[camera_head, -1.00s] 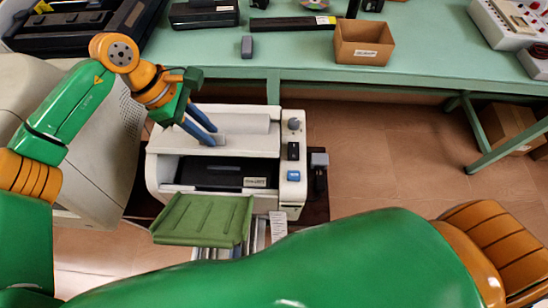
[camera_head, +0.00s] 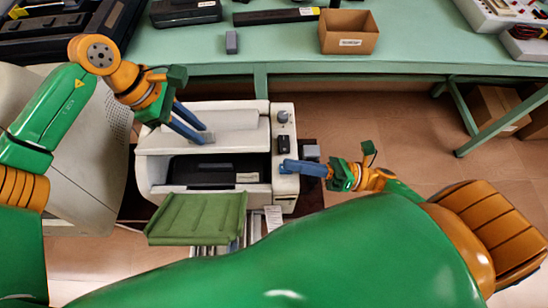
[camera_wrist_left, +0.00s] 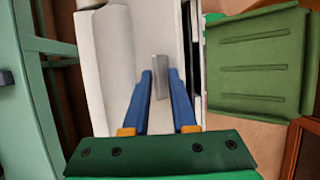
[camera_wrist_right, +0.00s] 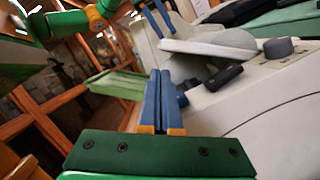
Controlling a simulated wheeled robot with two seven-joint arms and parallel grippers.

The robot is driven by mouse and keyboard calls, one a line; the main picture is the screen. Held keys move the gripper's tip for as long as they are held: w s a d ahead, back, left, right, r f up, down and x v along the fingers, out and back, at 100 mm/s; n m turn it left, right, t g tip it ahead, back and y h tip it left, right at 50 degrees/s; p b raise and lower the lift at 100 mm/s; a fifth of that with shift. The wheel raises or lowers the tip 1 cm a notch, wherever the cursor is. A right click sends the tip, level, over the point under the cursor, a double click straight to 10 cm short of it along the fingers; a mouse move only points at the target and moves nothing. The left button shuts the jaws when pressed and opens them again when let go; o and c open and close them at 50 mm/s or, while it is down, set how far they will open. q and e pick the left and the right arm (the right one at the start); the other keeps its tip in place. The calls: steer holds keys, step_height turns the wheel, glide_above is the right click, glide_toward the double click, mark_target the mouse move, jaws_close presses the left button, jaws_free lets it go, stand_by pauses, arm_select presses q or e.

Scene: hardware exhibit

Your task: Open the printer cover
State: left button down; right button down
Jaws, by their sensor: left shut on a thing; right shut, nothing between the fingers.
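The cream printer (camera_head: 284,206) stands below the bench, with a dark unit (camera_head: 205,170) in its front opening. Its pale cover (camera_head: 175,142) lies across the top; I cannot tell whether it is raised. My left gripper (camera_head: 206,136) is shut on the cover's small grey handle (camera_wrist_left: 160,78), which shows between the fingers in the left wrist view. My right gripper (camera_head: 284,166) is shut and empty. Its fingertips are over the printer's right control panel, below the black switch (camera_head: 284,144), and hide the blue button in the head view. Contact there is unclear.
A green tray (camera_head: 196,218) juts from the printer's front. A grey knob (camera_head: 282,117) stands behind the black switch. The green bench (camera_head: 290,50) behind carries a cardboard box (camera_head: 348,32). A large beige machine (camera_head: 85,150) stands close at left. The floor at right is open.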

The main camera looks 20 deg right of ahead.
arm_select(q)
steer(key=shift+w, duration=0.15)
arm_select(e)
steer(key=x, duration=0.5)
